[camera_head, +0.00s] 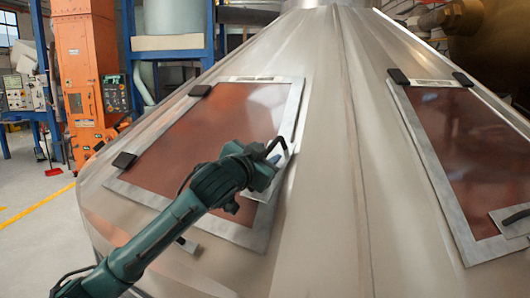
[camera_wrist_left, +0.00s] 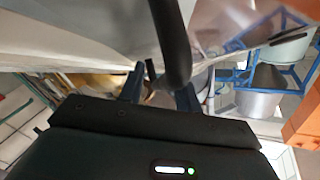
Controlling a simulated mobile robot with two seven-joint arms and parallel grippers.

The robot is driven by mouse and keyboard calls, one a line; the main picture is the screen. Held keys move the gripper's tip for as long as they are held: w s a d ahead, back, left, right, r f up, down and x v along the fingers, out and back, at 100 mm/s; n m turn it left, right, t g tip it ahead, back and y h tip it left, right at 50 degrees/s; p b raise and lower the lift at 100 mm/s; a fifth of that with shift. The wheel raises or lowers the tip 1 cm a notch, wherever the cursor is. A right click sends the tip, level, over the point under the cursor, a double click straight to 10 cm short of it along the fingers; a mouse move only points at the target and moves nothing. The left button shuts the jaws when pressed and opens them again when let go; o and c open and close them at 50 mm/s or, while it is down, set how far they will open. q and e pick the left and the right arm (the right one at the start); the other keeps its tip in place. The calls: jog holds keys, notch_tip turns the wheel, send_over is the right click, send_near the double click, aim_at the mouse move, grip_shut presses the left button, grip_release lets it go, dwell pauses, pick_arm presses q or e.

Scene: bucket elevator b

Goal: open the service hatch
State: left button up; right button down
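The left service hatch (camera_head: 215,125) is a reddish-brown panel in a silver frame on the sloping metal cone. It lies flat in the slope, apparently closed. Its black bar handle (camera_head: 279,146) is at the right edge of the frame. My left gripper (camera_head: 270,168) is at this handle, partly hiding it and the frame's right side. In the left wrist view, the dark handle (camera_wrist_left: 171,40) comes down from the top toward the space between the fingers (camera_wrist_left: 160,88). The fingers look apart, with a gap beside the handle. My right gripper does not show.
A second hatch (camera_head: 465,140) with black hinges and its own handle (camera_head: 516,216) is on the cone to the right. An orange machine (camera_head: 88,75) and blue racking (camera_head: 171,54) stand behind at left. Open floor (camera_head: 35,215) lies at left.

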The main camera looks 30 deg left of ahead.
pick_arm(q)
jog(key=shift+c, duration=0.2)
grip_shut()
dwell(0.4)
